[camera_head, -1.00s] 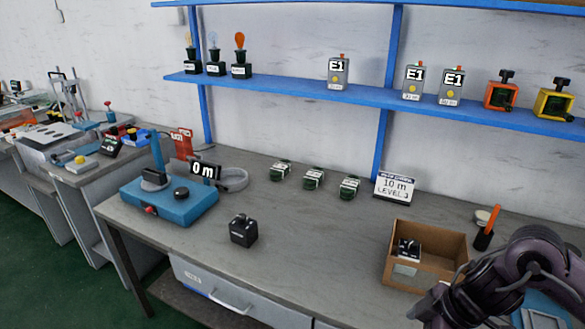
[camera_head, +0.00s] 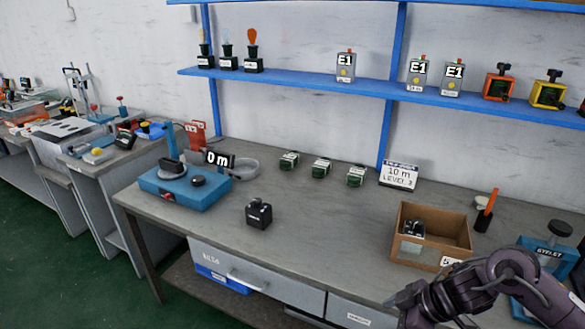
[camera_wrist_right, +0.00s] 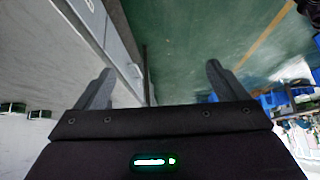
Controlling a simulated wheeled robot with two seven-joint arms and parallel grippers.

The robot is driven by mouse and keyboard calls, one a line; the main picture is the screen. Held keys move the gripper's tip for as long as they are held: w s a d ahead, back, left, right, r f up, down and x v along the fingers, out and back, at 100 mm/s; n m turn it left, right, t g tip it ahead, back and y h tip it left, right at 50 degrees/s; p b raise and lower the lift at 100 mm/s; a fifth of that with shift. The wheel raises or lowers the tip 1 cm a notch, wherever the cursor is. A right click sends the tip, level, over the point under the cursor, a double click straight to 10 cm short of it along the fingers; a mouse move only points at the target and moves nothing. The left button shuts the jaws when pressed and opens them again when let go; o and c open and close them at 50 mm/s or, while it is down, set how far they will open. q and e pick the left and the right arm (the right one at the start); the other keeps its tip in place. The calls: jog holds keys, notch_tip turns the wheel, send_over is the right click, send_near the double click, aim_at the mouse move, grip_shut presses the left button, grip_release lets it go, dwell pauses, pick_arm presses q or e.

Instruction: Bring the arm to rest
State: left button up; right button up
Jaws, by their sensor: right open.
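My right arm (camera_head: 480,285) comes in at the lower right of the head view, in front of the bench's front edge. Its gripper is partly cut off at the bottom of that view. In the right wrist view the right gripper (camera_wrist_right: 155,88) shows two fingers spread wide apart with nothing between them. Beyond the fingers are the bench front and the green floor. My left gripper is not in view.
On the bench (camera_head: 330,215) stand a blue device (camera_head: 185,187), a black block (camera_head: 259,213), several green blocks (camera_head: 321,168), a cardboard box (camera_head: 430,236) and a blue eyelet device (camera_head: 545,253). A blue shelf (camera_head: 300,79) runs behind. The bench middle is clear.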

jog(key=w+f+m+t+y, duration=0.1)
jog(key=w+f+m+t, duration=0.3)
jog(key=f, duration=1.3)
notch_tip(320, 180, down, 12)
jog(key=s+d+r+m+h, duration=0.1)
jog(key=s+d+m+h, duration=0.1)
jog(key=s+m, duration=0.1)
jog(key=s+d+f+m+g+h, duration=0.2)
jog(key=s+f+m+h, duration=0.1)
jog(key=s+f, duration=1.5)
jog(key=s+f+g+h, duration=0.1)
jog(key=s+f, duration=0.1)
jog(key=s, duration=0.8)
jog(key=s+f+g+h, duration=0.1)
jog(key=s+f+g, duration=0.1)
jog(key=s, duration=0.8)
jog(key=shift+a+f+g, duration=0.3)
jog(key=shift+a+f, duration=0.15)
jog(key=shift+f, duration=0.1)
